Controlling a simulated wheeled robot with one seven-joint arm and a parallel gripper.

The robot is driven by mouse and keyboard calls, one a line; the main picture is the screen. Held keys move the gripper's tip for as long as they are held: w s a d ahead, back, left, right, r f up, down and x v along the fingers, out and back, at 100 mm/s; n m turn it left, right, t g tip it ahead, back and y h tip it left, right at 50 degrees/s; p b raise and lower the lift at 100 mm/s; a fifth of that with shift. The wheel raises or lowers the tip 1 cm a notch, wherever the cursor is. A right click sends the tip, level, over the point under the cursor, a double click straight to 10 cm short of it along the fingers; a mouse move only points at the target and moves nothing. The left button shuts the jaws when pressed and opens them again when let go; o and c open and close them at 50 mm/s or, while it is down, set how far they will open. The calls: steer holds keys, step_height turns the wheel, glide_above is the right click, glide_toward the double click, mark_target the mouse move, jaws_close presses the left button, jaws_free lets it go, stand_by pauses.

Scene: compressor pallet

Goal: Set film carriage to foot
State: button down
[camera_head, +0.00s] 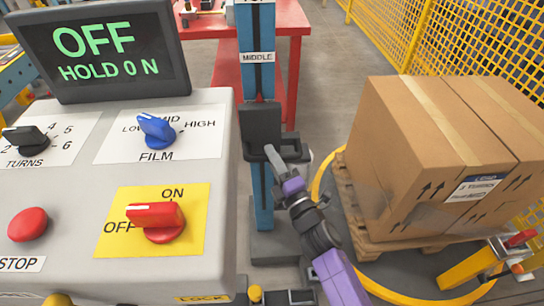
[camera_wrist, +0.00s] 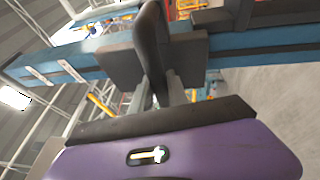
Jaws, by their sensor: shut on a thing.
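The film carriage (camera_head: 261,122) is a dark grey block on the blue upright mast (camera_head: 262,190), just below the MIDDLE label (camera_head: 257,58). My gripper (camera_head: 278,163) is at the carriage's front and is shut on its dark handle. In the wrist view, the fingers (camera_wrist: 163,88) close around the dark handle bar (camera_wrist: 151,45), and the carriage (camera_wrist: 122,68) shows behind it across the blue mast (camera_wrist: 85,55). The mast's grey base (camera_head: 278,246) stands on the floor. No foot label is readable; my gripper and arm may cover part of the lower mast.
A control panel (camera_head: 75,190) fills the left; its screen (camera_head: 105,50) reads OFF, HOLD 0 N. A red switch (camera_head: 157,218) and blue FILM knob (camera_head: 157,130) sit on it. Cartons (camera_head: 410,150) on a pallet (camera_head: 350,205) stand right. A yellow fence (camera_head: 480,40) is behind.

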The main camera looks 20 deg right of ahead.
step_height(320, 180, down, 6)
steer(key=b, duration=0.4)
steer(key=shift+s+f, duration=0.1)
steer(key=c, duration=1.3)
jaws_free()
steer(key=v, duration=0.7)
steer(key=shift+s+p, duration=0.3)
steer(key=shift+s, duration=0.05)
